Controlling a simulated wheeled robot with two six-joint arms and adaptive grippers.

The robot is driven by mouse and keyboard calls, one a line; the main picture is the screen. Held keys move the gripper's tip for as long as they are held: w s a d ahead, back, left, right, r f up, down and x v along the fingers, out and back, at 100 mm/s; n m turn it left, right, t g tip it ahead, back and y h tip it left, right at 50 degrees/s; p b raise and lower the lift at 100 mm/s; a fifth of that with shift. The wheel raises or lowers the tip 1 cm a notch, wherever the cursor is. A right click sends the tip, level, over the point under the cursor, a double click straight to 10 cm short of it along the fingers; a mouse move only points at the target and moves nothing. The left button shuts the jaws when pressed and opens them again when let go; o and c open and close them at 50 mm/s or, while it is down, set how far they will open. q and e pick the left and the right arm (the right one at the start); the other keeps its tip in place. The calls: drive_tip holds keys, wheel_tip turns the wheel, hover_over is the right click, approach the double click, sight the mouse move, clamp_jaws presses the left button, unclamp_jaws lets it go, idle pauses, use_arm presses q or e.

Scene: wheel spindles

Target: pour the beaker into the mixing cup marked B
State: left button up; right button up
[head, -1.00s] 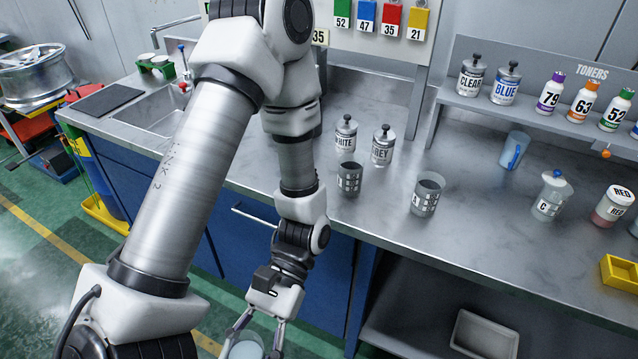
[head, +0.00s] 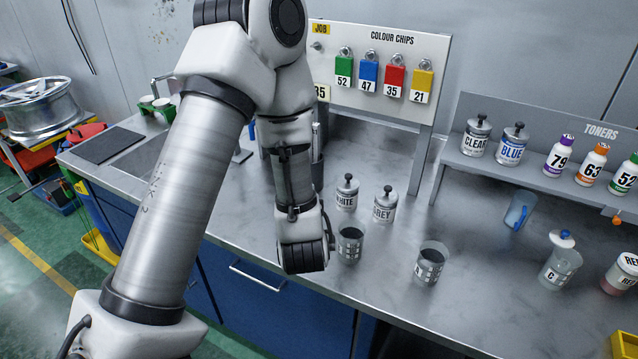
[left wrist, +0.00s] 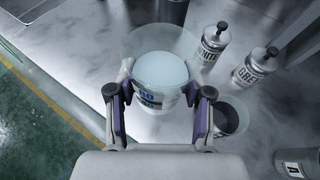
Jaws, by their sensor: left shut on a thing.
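In the left wrist view my left gripper (left wrist: 158,103) is shut on a clear beaker (left wrist: 180,42) with pale bluish-white liquid in it, held roughly upright over the bench. In the head view my left wrist hides the fingers and beaker. A dark-looking cup (head: 349,244) stands just right of my wrist; its label is too small to read. It also shows in the left wrist view (left wrist: 234,112), partly behind the right finger. The cup marked A (head: 431,264) stands further right, also at the wrist view's lower right (left wrist: 296,163). The cup marked C (head: 559,270) is at the right.
The white can (head: 346,194) and grey can (head: 383,206) stand close behind the unreadable cup. The toner shelf (head: 540,172) and chip board (head: 390,95) stand behind. Bench front between cups is clear.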

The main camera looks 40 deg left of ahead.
use_arm(q)
drive_tip(key=w+d+f+m+g+y, duration=0.1)
drive_tip(key=w+d+f+m, duration=0.2)
drive_tip(key=f+m, duration=0.2)
drive_tip(key=shift+w+m+p, duration=0.15)
drive_tip(key=shift+m+p, duration=0.3)
drive_tip(key=shift+m, duration=0.55)
drive_tip(key=shift+r, duration=0.1)
idle(0.3)
drive_tip(key=shift+s+d+f+m+g+y, duration=0.25)
drive_tip(key=shift+s+f+m+g+y, duration=0.05)
drive_tip(key=shift+f+m+y, duration=0.1)
